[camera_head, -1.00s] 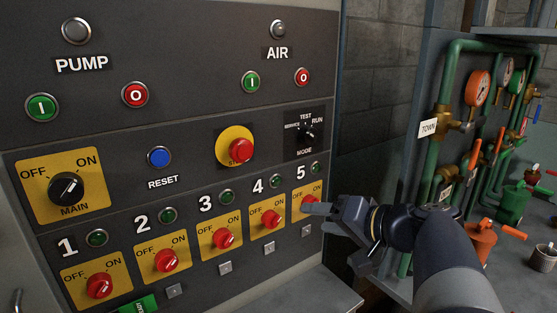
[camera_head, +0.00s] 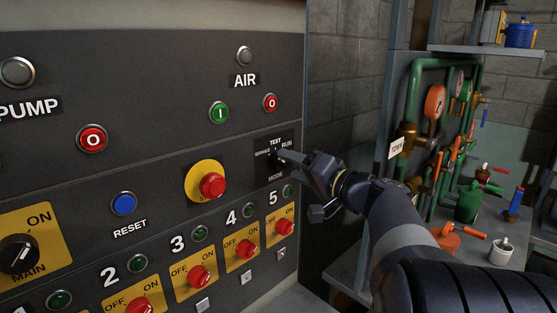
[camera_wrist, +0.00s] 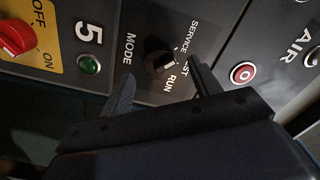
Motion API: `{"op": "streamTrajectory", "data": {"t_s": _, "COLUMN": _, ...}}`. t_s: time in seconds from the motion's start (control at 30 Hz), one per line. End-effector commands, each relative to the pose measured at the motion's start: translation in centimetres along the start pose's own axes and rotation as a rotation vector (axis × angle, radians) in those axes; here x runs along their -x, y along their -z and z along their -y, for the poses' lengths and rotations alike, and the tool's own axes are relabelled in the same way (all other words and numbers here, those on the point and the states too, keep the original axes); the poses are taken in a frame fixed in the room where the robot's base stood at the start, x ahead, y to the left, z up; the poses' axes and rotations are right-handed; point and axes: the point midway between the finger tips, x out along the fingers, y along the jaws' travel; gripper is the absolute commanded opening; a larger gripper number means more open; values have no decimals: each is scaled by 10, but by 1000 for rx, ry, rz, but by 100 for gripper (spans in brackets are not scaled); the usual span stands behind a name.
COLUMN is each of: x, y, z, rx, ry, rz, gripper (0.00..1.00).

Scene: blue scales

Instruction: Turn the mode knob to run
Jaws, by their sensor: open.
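The small black mode knob (camera_wrist: 158,62) sits on a black plate with the labels SERVICE, TEST, RUN and MODE. In the wrist view it lies between the spread fingers of my gripper (camera_wrist: 161,70), with dark gaps visible on both sides. RUN reads just below the knob there, and TEST is partly covered by one finger. Which label the knob points at is not clear. In the head view, my open gripper (camera_head: 285,156) reaches the mode plate (camera_head: 266,141) from the right, and its fingers largely hide the knob.
A red air stop button (camera_head: 270,102) and a green one (camera_head: 219,113) sit above. A red emergency button (camera_head: 212,185) is to the left. Switch 5 (camera_head: 285,226) and its green lamp (camera_head: 288,191) are close below. Green pipes (camera_head: 415,85) stand at the right.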

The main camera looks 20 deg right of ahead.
Motion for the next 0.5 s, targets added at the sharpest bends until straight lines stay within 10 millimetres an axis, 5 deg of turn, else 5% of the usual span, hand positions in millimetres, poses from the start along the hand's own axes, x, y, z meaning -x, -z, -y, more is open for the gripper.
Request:
{"op": "streamTrajectory", "data": {"t_s": 0.2, "x": -21, "y": 0, "z": 1, "rx": -1, "ry": 1, "rz": 1, "gripper": 59}}
{"op": "streamTrajectory", "data": {"t_s": 0.5, "x": -24, "y": 0, "z": 0, "rx": 0, "ry": 0, "rz": 0, "gripper": 59}}
